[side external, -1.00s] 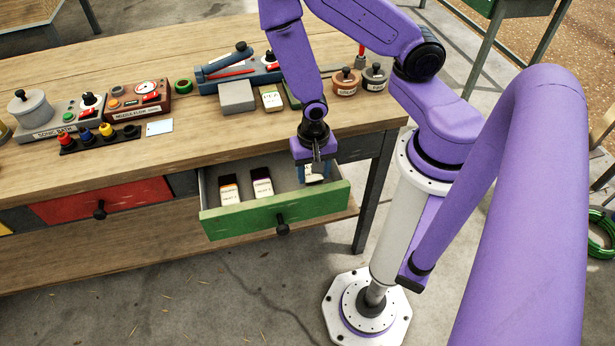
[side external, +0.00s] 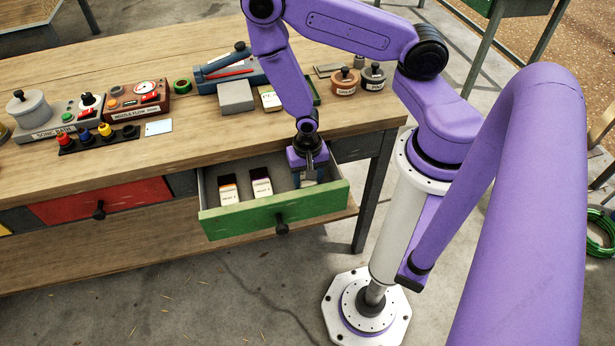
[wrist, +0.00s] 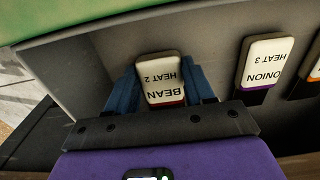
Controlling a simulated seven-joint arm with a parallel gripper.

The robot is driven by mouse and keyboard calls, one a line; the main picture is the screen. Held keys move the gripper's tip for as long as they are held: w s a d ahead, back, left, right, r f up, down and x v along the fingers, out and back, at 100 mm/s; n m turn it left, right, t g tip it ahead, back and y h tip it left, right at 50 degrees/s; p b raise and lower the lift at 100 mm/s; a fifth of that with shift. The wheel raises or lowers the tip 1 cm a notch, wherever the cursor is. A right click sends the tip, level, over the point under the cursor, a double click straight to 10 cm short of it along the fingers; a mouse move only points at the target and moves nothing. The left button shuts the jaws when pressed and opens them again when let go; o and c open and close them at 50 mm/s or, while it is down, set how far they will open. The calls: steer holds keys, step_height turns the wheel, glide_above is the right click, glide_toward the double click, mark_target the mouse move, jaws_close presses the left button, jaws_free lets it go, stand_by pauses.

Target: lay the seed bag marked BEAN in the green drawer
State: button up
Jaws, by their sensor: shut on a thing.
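The green drawer (side external: 250,217) is pulled open below the bench top. My gripper (side external: 308,177) points down inside its right end. In the wrist view my gripper's blue fingers (wrist: 163,88) are shut on the sides of the BEAN seed bag (wrist: 162,75). The bag has a white label reading BEAN, HEAT 2, upside down in this view, and a dark red band. It is inside the drawer. I cannot tell whether it touches the drawer floor. In the side view the fingers and the drawer front mostly hide it.
An ONION bag (wrist: 266,62) with a purple band lies apart from the fingers in the drawer. Another bag with an orange band (side external: 228,189) lies at the left. The drawer's grey wall is close to the held bag. The bench edge is just behind my gripper.

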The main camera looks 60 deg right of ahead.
steer(key=shift+f, duration=0.25)
steer(key=o, duration=0.8)
steer(key=shift+r, duration=0.1)
steer(key=s+a+r+n, duration=0.25)
steer(key=r+n, duration=0.25)
steer(key=r, duration=0.6)
steer(key=s+a+r+n, duration=0.1)
steer(key=a+r+n, duration=0.3)
steer(key=r, duration=0.7)
steer(key=s+d+r+n, duration=0.1)
steer(key=s+r+n, duration=0.7)
steer(key=r+n, duration=0.2)
steer(key=n, duration=0.2)
steer(key=shift+d+r+n, duration=0.25)
steer(key=shift+n, duration=0.05)
